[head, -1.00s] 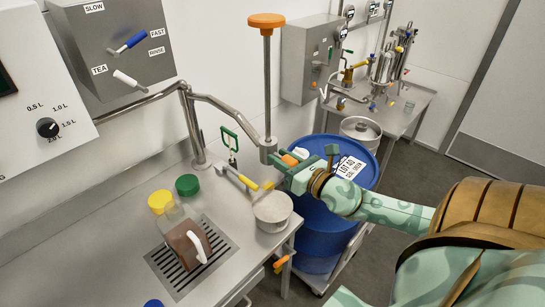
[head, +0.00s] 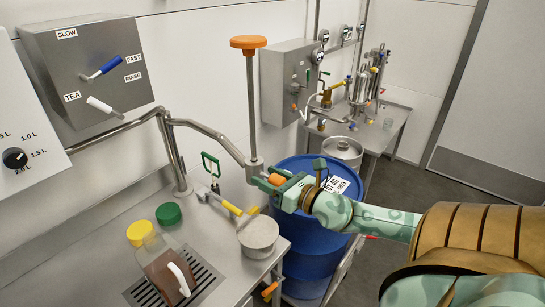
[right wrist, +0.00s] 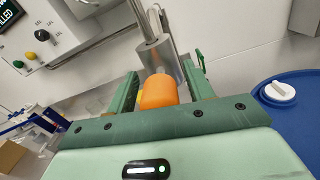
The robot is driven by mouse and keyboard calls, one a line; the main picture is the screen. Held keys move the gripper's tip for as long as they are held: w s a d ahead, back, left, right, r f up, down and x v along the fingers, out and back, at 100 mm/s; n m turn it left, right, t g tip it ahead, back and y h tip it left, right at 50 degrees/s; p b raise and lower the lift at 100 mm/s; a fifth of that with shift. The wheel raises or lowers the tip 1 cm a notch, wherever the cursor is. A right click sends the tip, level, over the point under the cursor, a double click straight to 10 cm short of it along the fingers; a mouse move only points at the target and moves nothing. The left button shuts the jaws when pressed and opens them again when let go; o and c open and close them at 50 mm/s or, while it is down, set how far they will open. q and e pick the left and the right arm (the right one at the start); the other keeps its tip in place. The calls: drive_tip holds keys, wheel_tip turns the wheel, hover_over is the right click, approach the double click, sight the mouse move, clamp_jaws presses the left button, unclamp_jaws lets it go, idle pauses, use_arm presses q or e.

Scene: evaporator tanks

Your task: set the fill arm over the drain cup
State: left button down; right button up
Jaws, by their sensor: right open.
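The fill arm (head: 206,127) is a bent steel pipe on a post at the back of the counter. Its end block (head: 254,169) carries an upright rod with an orange knob (head: 248,42). A short orange grip (right wrist: 159,92) sticks out of the block. My right gripper (head: 275,182) is open, with its green fingers on either side of this grip; gaps show beside it in the right wrist view. The drain cup (head: 259,250), round and grey, stands at the counter's right end, lower than the block. The exact overlap is unclear. My left gripper is out of view.
A blue drum (head: 306,240) stands right of the counter, under my right forearm. A yellow-handled valve and a green-handled part (head: 211,165) sit near the cup.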

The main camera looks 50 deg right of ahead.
drive_tip(key=shift+s+f, duration=0.15)
drive_tip(key=shift+s, duration=0.35)
drive_tip(key=s+d, duration=0.1)
drive_tip(key=s, duration=1.4)
drive_tip(key=shift+d, duration=0.25)
drive_tip(key=shift+s, duration=0.1)
